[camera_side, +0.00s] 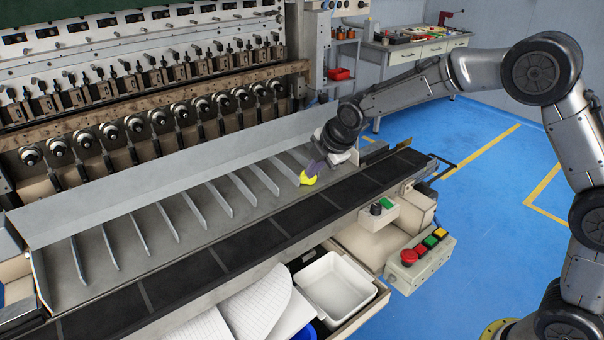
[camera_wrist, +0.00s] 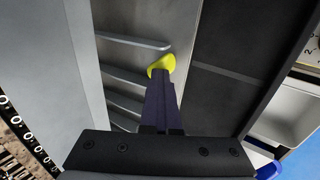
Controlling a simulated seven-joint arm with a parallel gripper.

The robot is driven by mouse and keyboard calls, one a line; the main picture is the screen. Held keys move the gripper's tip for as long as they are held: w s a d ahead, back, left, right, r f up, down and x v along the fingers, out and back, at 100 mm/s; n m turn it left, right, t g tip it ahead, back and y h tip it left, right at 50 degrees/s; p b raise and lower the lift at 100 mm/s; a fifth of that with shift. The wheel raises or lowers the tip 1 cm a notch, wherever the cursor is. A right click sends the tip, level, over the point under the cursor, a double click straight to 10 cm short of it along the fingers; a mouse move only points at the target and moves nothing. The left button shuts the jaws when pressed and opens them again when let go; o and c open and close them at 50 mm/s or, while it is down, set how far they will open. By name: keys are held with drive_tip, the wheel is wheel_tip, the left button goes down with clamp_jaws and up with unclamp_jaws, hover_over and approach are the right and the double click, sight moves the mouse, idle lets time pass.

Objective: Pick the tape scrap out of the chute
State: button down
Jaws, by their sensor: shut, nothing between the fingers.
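The tape scrap is a small yellow piece (camera_side: 308,179) at the lower right end of the sloped metal chute (camera_side: 185,222), close to the edge of the dark belt.
Several thin upright dividers (camera_side: 216,199) split the chute. A dark belt (camera_side: 215,261) runs along its front. The winder's spindle row (camera_side: 135,124) stands behind. A white bin (camera_side: 337,288) and a button box (camera_side: 419,255) are at the front. Blue floor on the right is open.

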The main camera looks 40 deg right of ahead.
drive_tip(key=shift+s+f, duration=0.85)
drive_tip(key=shift+s, duration=0.25)
drive_tip(key=shift+s+r, duration=0.15)
drive_tip(key=shift+s, duration=0.6)
drive_tip(key=shift+s, duration=0.9)
drive_tip(key=shift+w, duration=0.2)
drive_tip(key=shift+w, duration=0.4)
wheel_tip(320, 180, up, 8)
